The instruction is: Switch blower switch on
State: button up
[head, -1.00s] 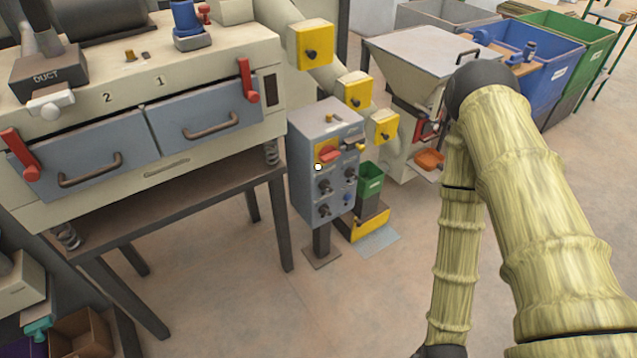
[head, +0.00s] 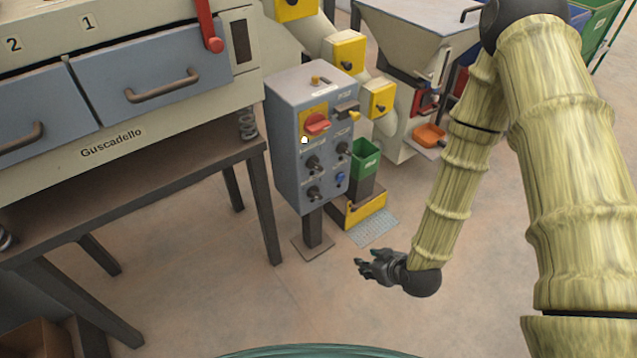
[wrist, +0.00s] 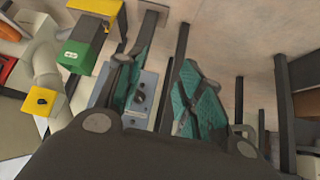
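The grey control box (head: 290,130) stands on a post left of centre in the head view. Its front has a red rotary switch (head: 316,124) on a yellow plate, several black knobs (head: 313,163) and a blue button (head: 340,179). The small labels are too blurred to tell which knob is the blower switch. My gripper (head: 365,268) is low, to the right of the box and apart from it. In the wrist view, my gripper (wrist: 160,85) has its two teal-padded fingers spread with nothing between them. Part of the control box (wrist: 148,92) shows behind the fingers.
The sifting machine (head: 200,120) with grey drawers stands on dark legs at left. A green bin (head: 365,160) and a yellow-fronted stand (head: 365,210) are just right of the box. A hopper (head: 415,45) stands behind. The floor around my gripper is clear.

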jog(key=w+a+r+n+t+y+b, duration=0.1)
jog(key=w+a+n+t+y+b, duration=0.1)
jog(key=w+b, duration=0.35)
jog(key=w+a+r+n+t+y+b, duration=0.1)
jog(key=w+a+n+t+b, duration=0.1)
jog(key=w+a+b, duration=0.3)
jog(key=n+t+y+b, duration=0.4)
jog(key=n+b, duration=0.1)
jog(key=b, duration=0.2)
send_near(318, 168)
jog(key=b+x, duration=0.1)
jog(key=x, duration=0.8)
jog(key=shift+w+a+f, duration=0.1)
jog(key=shift+w+a, duration=0.1)
jog(key=shift+w, duration=0.1)
grip_shut()
